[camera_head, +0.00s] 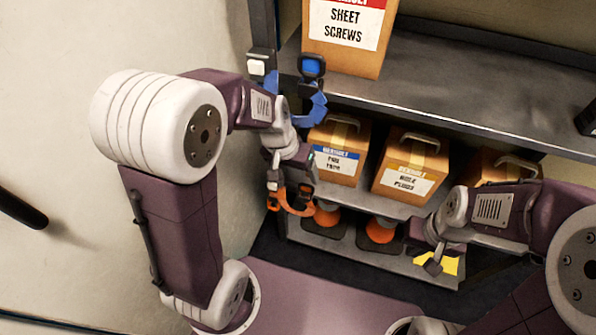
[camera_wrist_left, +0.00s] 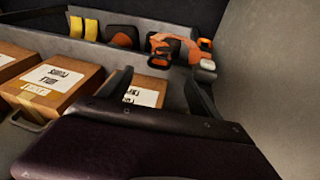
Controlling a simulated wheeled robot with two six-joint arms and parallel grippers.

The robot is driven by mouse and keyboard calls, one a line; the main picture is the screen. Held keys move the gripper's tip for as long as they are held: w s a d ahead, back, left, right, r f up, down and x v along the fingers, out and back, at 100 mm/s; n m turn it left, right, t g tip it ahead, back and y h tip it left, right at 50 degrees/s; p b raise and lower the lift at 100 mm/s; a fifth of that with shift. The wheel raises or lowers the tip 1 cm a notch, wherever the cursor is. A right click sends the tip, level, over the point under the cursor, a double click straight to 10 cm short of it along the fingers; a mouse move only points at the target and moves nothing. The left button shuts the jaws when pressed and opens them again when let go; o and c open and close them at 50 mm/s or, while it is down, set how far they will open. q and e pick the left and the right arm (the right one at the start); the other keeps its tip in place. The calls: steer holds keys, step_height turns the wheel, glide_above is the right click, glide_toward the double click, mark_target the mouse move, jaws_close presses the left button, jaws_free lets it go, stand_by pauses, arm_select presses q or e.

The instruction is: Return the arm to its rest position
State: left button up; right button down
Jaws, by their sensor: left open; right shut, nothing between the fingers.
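My left arm comes in from the left, and its gripper (camera_head: 288,178) hangs in front of the shelf unit's left end. It is open. In the left wrist view its two dark fingers (camera_wrist_left: 155,95) are spread with nothing held between them. My right gripper (camera_head: 434,264) is shut and empty, low in front of the shelves at the right. An orange tool (camera_head: 296,207) shows just below my left gripper; it also shows in the left wrist view (camera_wrist_left: 172,47), beyond the fingers. A blue curved tool (camera_head: 312,110) is beside my left wrist, partly hidden.
A box of sheet screws (camera_head: 345,30) stands on the grey upper shelf (camera_head: 440,85). Several cardboard boxes (camera_head: 412,168) with handles fill the shelf below. Orange cone-like items (camera_head: 380,231) and a yellow item (camera_head: 450,265) are at the bottom. A pale wall (camera_head: 60,120) is at the left.

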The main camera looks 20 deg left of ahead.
stand_by(0.4)
arm_select(q)
steer(key=s+a+f+g+y, duration=0.1)
steer(key=s+a+f, duration=0.1)
steer(key=s, duration=0.4)
steer(key=s+a+f+g+y, duration=0.1)
steer(key=s+a+f, duration=0.1)
steer(key=s, duration=0.4)
step_height(320, 180, up, 29)
steer(key=w+n+p, duration=0.1)
steer(key=p, duration=2.8)
steer(key=shift+w+r+t, duration=0.2)
steer(key=shift+t, duration=0.1)
